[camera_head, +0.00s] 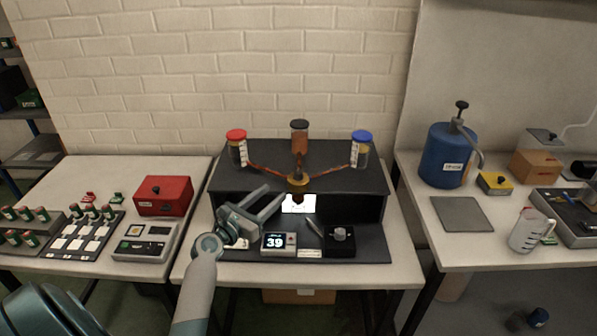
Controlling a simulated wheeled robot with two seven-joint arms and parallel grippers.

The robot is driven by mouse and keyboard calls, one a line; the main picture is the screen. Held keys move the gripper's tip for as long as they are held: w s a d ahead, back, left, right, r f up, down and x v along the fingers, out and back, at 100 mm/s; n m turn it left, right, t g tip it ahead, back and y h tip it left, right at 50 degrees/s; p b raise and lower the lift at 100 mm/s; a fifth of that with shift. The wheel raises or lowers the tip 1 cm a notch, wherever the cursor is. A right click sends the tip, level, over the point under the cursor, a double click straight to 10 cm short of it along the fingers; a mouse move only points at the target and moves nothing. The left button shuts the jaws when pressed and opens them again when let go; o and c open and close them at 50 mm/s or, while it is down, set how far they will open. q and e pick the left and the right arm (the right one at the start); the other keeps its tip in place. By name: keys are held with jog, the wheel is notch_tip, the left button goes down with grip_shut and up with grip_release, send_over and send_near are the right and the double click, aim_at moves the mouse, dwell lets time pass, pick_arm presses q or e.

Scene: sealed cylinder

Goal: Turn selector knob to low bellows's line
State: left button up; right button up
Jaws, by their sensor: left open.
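A grey knob (340,234) sits on a small black box (341,249) at the front right of the dark stand. A brass hub (298,181) joins copper lines to a red-capped cylinder (237,150), a dark-capped brown cylinder (300,142) and a blue-capped cylinder (361,152). I cannot tell which of these is the low bellows or which part is the selector. My left gripper (276,193) is open and empty, its fingers pointing up and right, just left of and below the hub in the picture. My right gripper is not in view.
A display box reading 39 (279,241) and a thin pen-like item (314,229) lie left of the knob box. The dark stand (250,178) has a raised shelf. Side tables hold a red box (164,195), a blue tank (446,156) and a jug (528,232).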

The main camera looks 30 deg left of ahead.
aim_at(295, 174)
pick_arm(q)
jog(key=w, duration=0.4)
jog(key=w+p, duration=0.1)
jog(key=w, duration=0.8)
jog(key=shift+d, duration=0.25)
jog(key=shift+w+p, duration=0.3)
jog(key=shift+w, duration=0.55)
jog(key=c, duration=1.1)
jog(key=shift+o, duration=0.2)
